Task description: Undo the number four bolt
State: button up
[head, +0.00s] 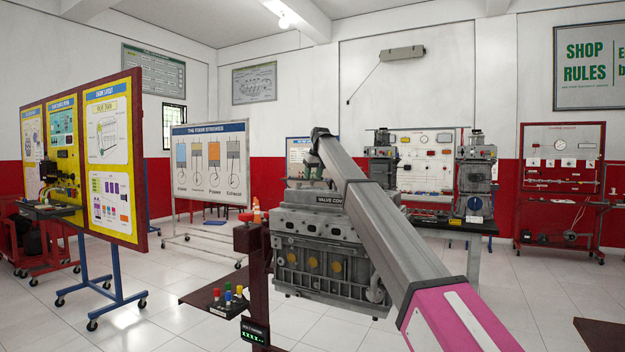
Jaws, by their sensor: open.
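The engine block (325,250) stands on a dark red stand near the middle of the head view, with a "VALVE COV" label (330,199) on its upper part. Several round yellow plugs (313,262) show on its near side. I cannot make out a numbered bolt, and my arm covers part of the engine's top and right side. My arm rises from the lower right to a dark joint above the engine. My gripper's fingers cannot be seen; they may be hidden behind the arm.
A small dark tray with coloured-topped pieces (228,296) and a green-lit display (254,335) are at the engine's left front. A poster board (112,160) stands left and a four-strokes board (209,170) behind. A workbench (478,226) stands behind right.

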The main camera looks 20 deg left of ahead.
jog(key=v, duration=0.8)
jog(key=shift+r, duration=0.35)
jog(key=shift+s+d, duration=0.1)
jog(key=shift+s, duration=0.1)
